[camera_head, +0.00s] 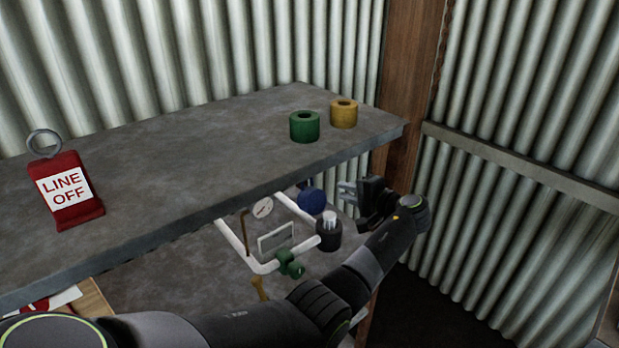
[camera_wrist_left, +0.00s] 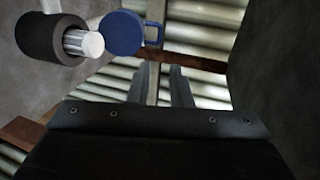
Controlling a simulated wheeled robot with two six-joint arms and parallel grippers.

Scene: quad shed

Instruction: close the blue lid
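The blue lid (camera_head: 312,201) is a round disc under the shelf, beside and behind a dark fitting (camera_head: 328,236) with a pale ribbed end. The lid stands off that end, leaving it uncovered. In the left wrist view the lid (camera_wrist_left: 122,33) has a small blue loop (camera_wrist_left: 153,34) on its right edge, and the ribbed end of the fitting (camera_wrist_left: 40,38) shows at its left. My left gripper (camera_head: 347,191) is just right of the lid, with a gap between its empty fingers (camera_wrist_left: 163,85). They look apart from the lid. My right gripper is out of view.
The grey shelf (camera_head: 200,160) overhangs the white pipes (camera_head: 233,238), gauge (camera_head: 262,208) and green valve (camera_head: 290,264). On it stand a green roll (camera_head: 304,127), a yellow roll (camera_head: 343,114) and a red "LINE OFF" tag (camera_head: 66,190). A wooden post (camera_head: 408,90) stands behind.

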